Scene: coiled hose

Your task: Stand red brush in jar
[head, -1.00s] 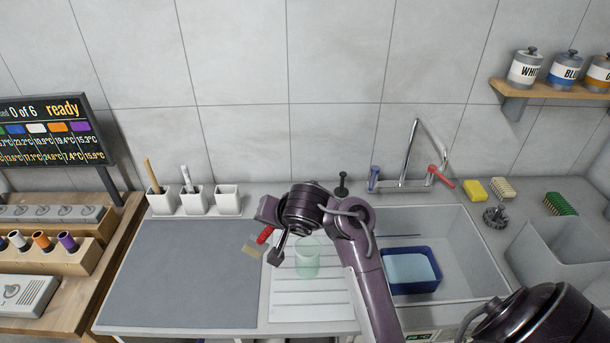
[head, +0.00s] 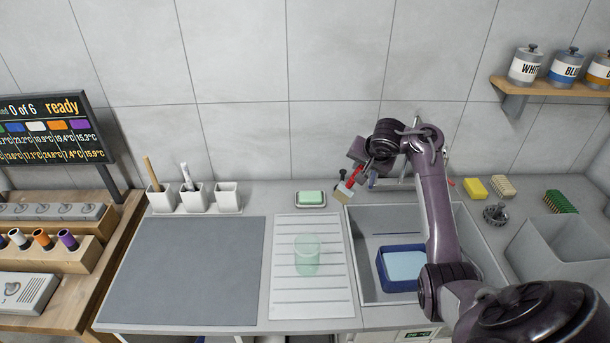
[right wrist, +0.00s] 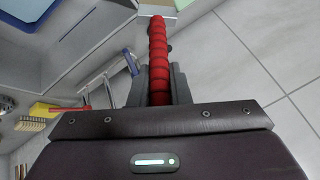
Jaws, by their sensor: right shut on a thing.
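The red brush is held in my right gripper (head: 364,168) near the wall end of the sink. Its pale bristle end (head: 344,191) hangs down to the left, tilted, beside the tap. In the right wrist view the fingers are closed around its ribbed red handle (right wrist: 158,48). A clear greenish glass jar (head: 307,257) stands upright on the white ribbed drainboard (head: 283,293), with nothing visible in it. The brush is behind the jar and to its right, apart from it. My left gripper is out of view.
White square pots (head: 228,197) stand along the wall; two hold utensils. A green soap bar (head: 311,198) sits in a dish behind the drainboard. The sink (head: 466,238) holds a blue tub (head: 384,268). The grey mat (head: 190,270) is clear.

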